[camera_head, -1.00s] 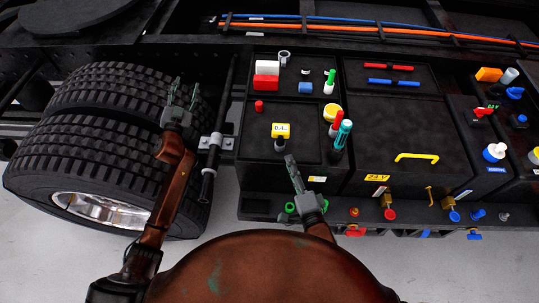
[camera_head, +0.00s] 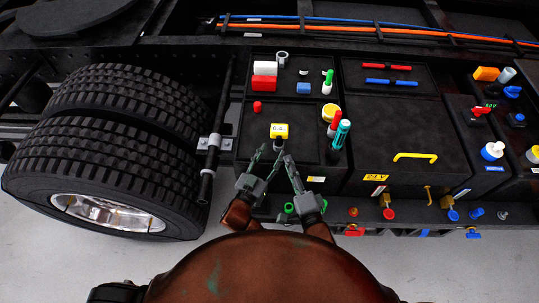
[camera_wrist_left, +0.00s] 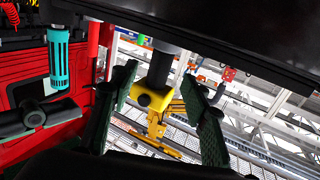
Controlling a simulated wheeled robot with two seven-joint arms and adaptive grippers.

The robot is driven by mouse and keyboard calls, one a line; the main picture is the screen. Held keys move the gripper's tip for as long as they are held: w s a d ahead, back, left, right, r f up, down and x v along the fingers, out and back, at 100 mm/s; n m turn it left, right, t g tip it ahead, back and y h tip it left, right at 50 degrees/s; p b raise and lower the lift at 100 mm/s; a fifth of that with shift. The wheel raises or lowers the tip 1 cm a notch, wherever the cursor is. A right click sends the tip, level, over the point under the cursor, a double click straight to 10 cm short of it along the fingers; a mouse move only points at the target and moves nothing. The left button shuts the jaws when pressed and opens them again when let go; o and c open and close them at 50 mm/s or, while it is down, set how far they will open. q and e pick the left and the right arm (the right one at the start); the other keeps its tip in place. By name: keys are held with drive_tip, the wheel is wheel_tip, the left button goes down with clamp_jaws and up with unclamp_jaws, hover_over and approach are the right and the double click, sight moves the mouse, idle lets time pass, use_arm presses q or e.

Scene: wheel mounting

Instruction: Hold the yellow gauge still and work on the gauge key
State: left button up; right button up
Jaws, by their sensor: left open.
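The yellow gauge (camera_head: 279,130), with a number label on its face, stands on the black box in the head view. A dark stem (camera_head: 278,144) shows just below it; I cannot tell whether this is the gauge key. My left gripper (camera_head: 270,154) is open just in front of the gauge. In the left wrist view, the yellow gauge (camera_wrist_left: 152,97) and a dark cylinder (camera_wrist_left: 161,68) appear between the open left fingers (camera_wrist_left: 165,85), with no clear contact. My right gripper (camera_head: 288,160) is right of my left one and close to it; its finger gap is not clear.
Teal (camera_head: 342,134) and red (camera_head: 334,124) upright tools stand right of the gauge. A small red cap (camera_head: 257,107) is at its upper left. A black bar (camera_head: 207,170) and large tyres (camera_head: 105,140) lie left. Bare box top lies left of the gauge.

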sight(277, 143)
use_arm(q)
drive_tip(key=x, duration=0.7)
drive_tip(key=shift+w, duration=0.15)
drive_tip(key=shift+c, duration=0.4)
clamp_jaws()
use_arm(e)
clamp_jaws()
idle(1.5)
